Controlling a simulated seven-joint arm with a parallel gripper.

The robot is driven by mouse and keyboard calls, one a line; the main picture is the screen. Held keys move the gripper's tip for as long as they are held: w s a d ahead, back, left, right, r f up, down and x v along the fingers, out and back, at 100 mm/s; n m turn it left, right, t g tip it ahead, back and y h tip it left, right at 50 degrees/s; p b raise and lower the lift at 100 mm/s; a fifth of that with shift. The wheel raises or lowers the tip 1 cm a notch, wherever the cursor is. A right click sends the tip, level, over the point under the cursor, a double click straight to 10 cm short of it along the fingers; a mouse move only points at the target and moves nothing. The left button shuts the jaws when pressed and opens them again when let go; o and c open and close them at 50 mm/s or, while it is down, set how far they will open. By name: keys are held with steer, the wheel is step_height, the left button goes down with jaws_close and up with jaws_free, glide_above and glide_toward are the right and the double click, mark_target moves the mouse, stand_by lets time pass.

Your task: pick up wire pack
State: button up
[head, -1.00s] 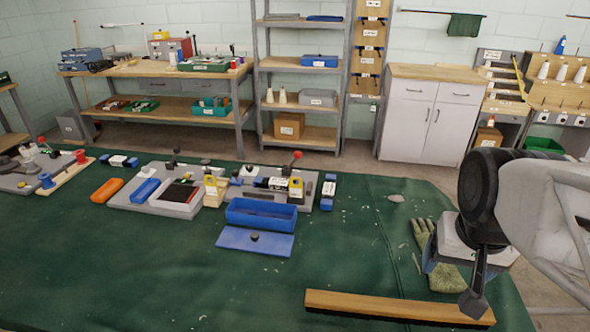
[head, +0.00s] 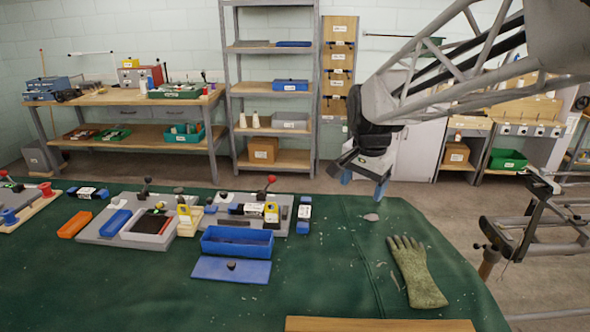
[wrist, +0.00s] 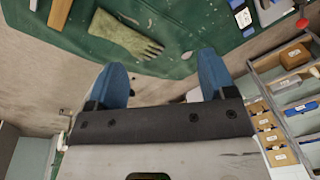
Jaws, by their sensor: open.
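My gripper (head: 363,182) is open and empty. Its two blue fingers point down, above the back right part of the green-covered table. The wrist view shows both fingers (wrist: 161,62) spread apart, with nothing between them. I cannot tell for sure which thing is the wire pack. A small blue and black block with a white label (head: 304,214) stands right of the grey fixture, left of my gripper and apart from it. A similar labelled block (head: 88,192) lies at the far left.
A blue open box (head: 237,242) and its flat blue lid (head: 231,269) lie mid-table. A work glove (head: 417,272) lies at the right, and a wooden bar (head: 380,325) at the front edge. Grey fixtures with upright levers (head: 140,230) fill the left. Green cloth around the glove is mostly clear.

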steer(key=w+a+f+m, duration=0.25)
steer(key=w+a, duration=0.35)
steer(key=w, duration=0.4)
steer(key=m+g, duration=0.2)
steer(key=m, duration=0.7)
glide_above(254, 207)
steer(key=shift+n, duration=0.25)
steer(key=f, duration=2.2)
steer(key=shift+w+d, duration=0.15)
steer(key=shift+w, duration=0.05)
steer(key=shift+w+f, duration=0.1)
steer(key=shift+f, duration=0.1)
steer(key=shift+f, duration=1.3)
steer(key=shift+a+f, duration=0.2)
steer(key=shift+f, duration=2.4)
